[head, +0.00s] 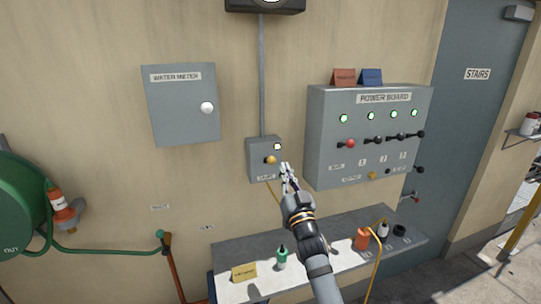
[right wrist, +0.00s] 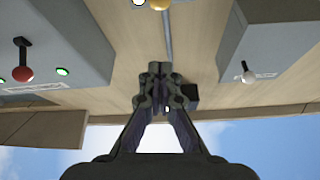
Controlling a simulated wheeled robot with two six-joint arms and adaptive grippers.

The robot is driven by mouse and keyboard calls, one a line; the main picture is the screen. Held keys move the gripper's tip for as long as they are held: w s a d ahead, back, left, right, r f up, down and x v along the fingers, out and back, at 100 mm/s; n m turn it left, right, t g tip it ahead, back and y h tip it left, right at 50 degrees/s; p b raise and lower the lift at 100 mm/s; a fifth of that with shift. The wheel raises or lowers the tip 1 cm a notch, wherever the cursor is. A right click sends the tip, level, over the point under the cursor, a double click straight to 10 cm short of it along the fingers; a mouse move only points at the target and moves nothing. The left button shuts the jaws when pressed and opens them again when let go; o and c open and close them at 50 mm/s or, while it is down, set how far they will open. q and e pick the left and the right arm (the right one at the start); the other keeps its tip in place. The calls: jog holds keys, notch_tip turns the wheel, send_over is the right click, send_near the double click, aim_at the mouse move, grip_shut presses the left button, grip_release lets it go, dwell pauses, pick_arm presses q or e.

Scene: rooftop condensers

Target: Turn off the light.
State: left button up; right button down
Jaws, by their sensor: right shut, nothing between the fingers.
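A small grey switch box (head: 256,163) is on the wall between the water meter cabinet and the power board. It has a yellow knob (head: 271,160), a lit white indicator (head: 278,146) above it and a label too small to read. My right gripper (head: 286,168) is shut and empty, just right of the knob; in the picture they look close, but I cannot tell whether they touch. In the right wrist view the shut fingers (right wrist: 160,72) point away from the camera, and the yellow knob (right wrist: 159,4) shows apart from them at the top edge. My left gripper is out of view.
The power board (head: 320,150) with green lamps and levers stands close right. The water meter cabinet (head: 183,125) is left. A conduit (head: 262,75) runs up to a black fixture (head: 250,5).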

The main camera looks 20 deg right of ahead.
notch_tip(320, 180, up, 4)
send_over(269, 161)
jog(key=s+d, duration=0.2)
pick_arm(q)
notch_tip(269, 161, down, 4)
jog(key=b, duration=0.3)
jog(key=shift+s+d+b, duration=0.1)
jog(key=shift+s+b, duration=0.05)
jog(key=shift+b, duration=0.25)
pick_arm(e)
jog(key=f, duration=0.4)
jog(key=shift+w+a, duration=0.2)
jog(key=shift+a, duration=0.05)
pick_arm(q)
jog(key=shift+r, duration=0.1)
